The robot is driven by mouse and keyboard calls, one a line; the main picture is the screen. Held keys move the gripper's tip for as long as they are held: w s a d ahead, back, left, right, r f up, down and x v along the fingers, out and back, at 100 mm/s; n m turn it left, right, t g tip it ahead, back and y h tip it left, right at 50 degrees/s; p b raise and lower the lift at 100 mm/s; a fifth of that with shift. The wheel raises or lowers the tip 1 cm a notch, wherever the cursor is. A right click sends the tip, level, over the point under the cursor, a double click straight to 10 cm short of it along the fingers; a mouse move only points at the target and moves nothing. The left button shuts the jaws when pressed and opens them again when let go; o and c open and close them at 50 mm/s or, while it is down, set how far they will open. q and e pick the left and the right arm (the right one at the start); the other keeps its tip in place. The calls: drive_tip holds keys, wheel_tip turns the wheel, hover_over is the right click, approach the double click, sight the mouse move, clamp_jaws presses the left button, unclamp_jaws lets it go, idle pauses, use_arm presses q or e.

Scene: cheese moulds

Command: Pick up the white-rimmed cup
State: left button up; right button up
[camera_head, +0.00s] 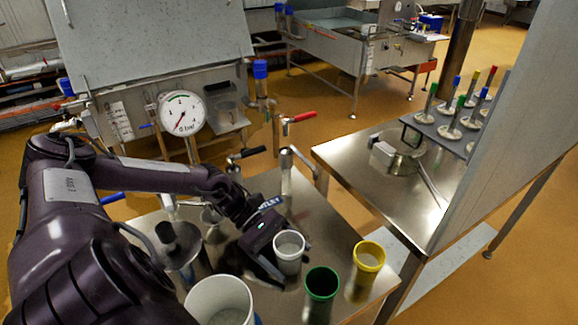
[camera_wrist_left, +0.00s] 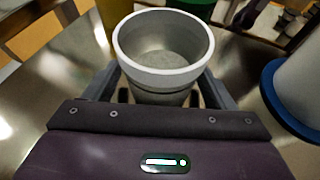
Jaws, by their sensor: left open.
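The white-rimmed cup (camera_head: 289,244) stands upright on the steel table, with pale contents inside. In the left wrist view the same cup (camera_wrist_left: 163,62) sits between the two fingers of my left gripper (camera_wrist_left: 164,92). In the head view my left gripper (camera_head: 276,258) is low at the cup's left side, its fingers reaching around it. The jaws are open; whether a finger touches the cup is not clear. The cup's lower part is partly hidden by the gripper. My right gripper is in neither view.
A green-rimmed cup (camera_head: 322,284) and a yellow-rimmed cup (camera_head: 369,256) stand to the right. A larger white container (camera_head: 219,300) stands at front left. In the left wrist view a blue-edged white vessel (camera_wrist_left: 298,88) is close on the right. A second steel table (camera_head: 350,165) is beyond.

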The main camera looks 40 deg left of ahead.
use_arm(q)
drive_tip(key=c, duration=1.1)
drive_tip(key=shift+c, duration=0.2)
